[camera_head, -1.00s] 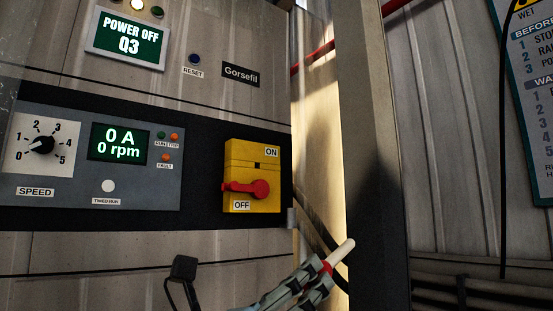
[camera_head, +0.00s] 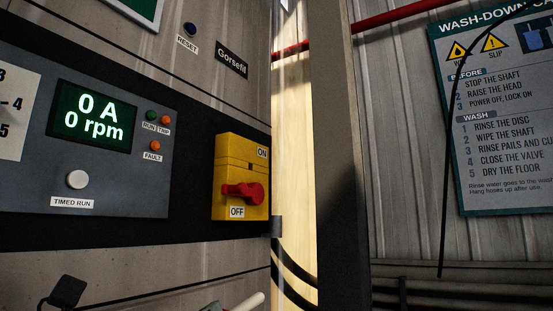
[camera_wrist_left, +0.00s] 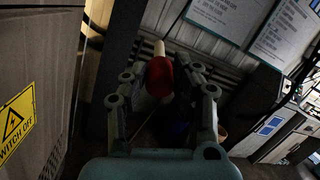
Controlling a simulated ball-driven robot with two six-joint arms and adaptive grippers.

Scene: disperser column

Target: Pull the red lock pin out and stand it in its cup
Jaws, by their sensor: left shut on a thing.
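The red lock pin (camera_wrist_left: 159,77) shows in the left wrist view as a red collar with a pale shaft beyond it. My left gripper (camera_wrist_left: 162,84) is shut on its red part, between the two fingers. In the head view only the pale end of the pin (camera_head: 247,302) shows at the bottom edge, below the yellow switch box (camera_head: 242,178). The pin is apart from the box. The red switch handle (camera_head: 243,192) lies near the OFF label. I cannot make out the pin's cup. My right gripper is not in view.
The grey control panel (camera_head: 155,192) is at the left of the head view. A dark post (camera_head: 340,190) stands right of the switch box. A wash-down sign (camera_head: 500,130) hangs at the right. A black bracket-like thing (camera_head: 65,290) is at the lower left.

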